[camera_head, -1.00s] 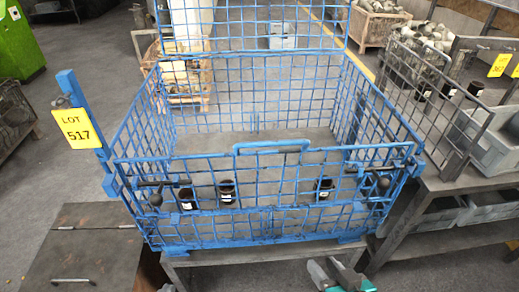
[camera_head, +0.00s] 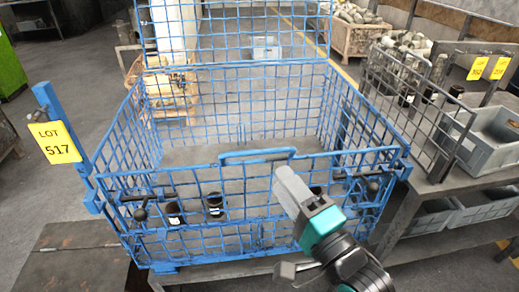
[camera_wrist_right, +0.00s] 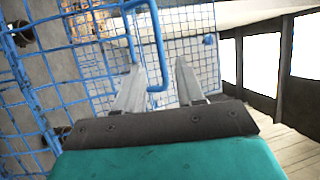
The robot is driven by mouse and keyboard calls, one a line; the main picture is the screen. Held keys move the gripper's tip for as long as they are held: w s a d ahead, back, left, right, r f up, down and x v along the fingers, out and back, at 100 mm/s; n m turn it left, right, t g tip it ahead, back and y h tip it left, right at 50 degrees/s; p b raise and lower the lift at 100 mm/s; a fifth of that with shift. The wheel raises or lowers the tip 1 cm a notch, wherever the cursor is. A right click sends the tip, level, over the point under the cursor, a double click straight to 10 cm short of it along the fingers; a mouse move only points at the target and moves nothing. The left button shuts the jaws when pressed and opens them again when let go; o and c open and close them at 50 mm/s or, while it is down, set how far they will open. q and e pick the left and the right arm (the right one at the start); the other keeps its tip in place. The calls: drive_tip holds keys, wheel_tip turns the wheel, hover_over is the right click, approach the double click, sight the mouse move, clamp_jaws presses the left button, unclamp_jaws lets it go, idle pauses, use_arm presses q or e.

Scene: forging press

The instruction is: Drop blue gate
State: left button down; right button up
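The blue gate (camera_head: 245,225) is the wire-mesh front panel of a blue cage (camera_head: 330,130). It stands upright, with a raised handle (camera_head: 257,154) at its top middle. Dark latches with ball knobs sit at its left (camera_head: 140,214) and right (camera_head: 372,187) ends. My right gripper (camera_head: 283,172) is just in front of the gate, right of and below the handle. In the right wrist view its two fingers (camera_wrist_right: 158,68) are apart, with the blue handle (camera_wrist_right: 157,80) showing between them; contact cannot be told. My left gripper is not in view.
Several dark cups (camera_head: 214,205) show behind the gate mesh. A yellow LOT 517 sign (camera_head: 54,143) is on a blue post at left. Grey bins (camera_head: 492,140) and a mesh rack (camera_head: 420,105) stand at right. A metal cabinet (camera_head: 70,262) is at lower left.

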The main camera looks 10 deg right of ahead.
sight(259, 152)
drive_tip(key=x, duration=0.9)
drive_tip(key=shift+w, duration=0.2)
drive_tip(key=shift+c, duration=0.5)
clamp_jaws()
